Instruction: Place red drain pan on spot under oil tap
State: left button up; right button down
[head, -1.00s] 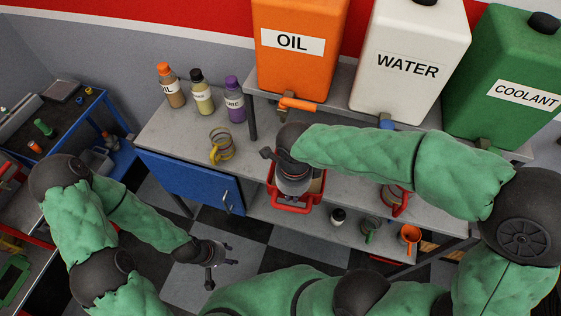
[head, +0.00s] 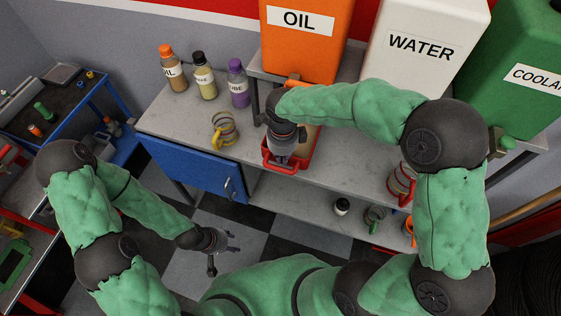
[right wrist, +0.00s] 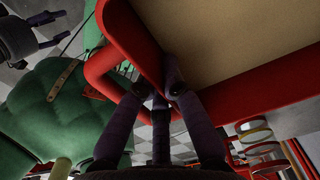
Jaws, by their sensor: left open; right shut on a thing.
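The red drain pan (head: 309,160) is at the counter below the orange oil tank (head: 306,45). My right gripper (right wrist: 163,80) is shut on the pan's near side, by its red handle, in the right wrist view. In the head view, my right arm and gripper cover much of the pan, and its tan inside shows beside them. The orange oil tap (head: 293,84) is partly hidden behind my right arm. The spot under the tap cannot be made out. My left gripper (head: 222,257) is open and empty above the checkered floor, away from the pan.
Several bottles, including a purple one (head: 238,84), and a yellow-handled jug (head: 224,130) stand on the counter left of the pan. The white water tank (head: 425,50) and green coolant tank (head: 520,70) stand right of the oil tank. A red-handled jug (head: 402,185) is at the right.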

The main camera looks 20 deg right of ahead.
jog(key=shift+w+f+b, duration=0.35)
jog(key=shift+w+f, duration=0.85)
jog(key=shift+f, duration=0.25)
jog(key=shift+f+b, duration=0.4)
jog(key=shift+f, duration=0.9)
jog(key=shift+f, duration=0.2)
jog(key=c, duration=1.4)
grip_release()
jog(key=shift+s, duration=0.1)
jog(key=shift+r, duration=0.25)
notch_tip(320, 180, up, 12)
jog(key=p, duration=0.3)
jog(key=shift+f, duration=0.1)
